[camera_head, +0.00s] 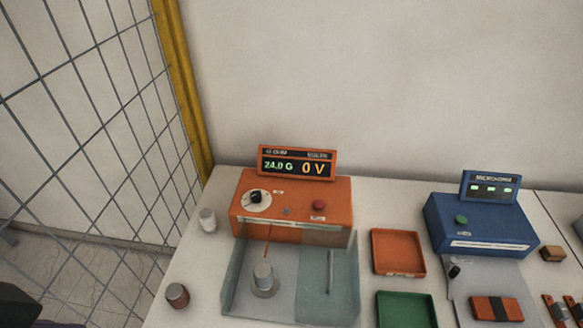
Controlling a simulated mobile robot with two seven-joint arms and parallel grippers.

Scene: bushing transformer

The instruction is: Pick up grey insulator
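A light grey cylinder (207,220), which looks like the grey insulator, stands upright on the table at the left of the orange tester. Another grey cylinder (264,275) stands on a round base inside the clear-walled enclosure in front of the tester; I cannot tell whether it is an insulator or part of the fixture. A reddish-brown cylinder (177,295) with a grey top stands near the table's left edge. Neither of my grippers is in view.
The orange tester (290,205) reads "0 V" and has a red button. An orange tray (397,252) and a green tray (406,310) lie right of the enclosure (238,300). A blue device (480,225) stands farther right. A wire-mesh fence (90,110) with a yellow post rises at left.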

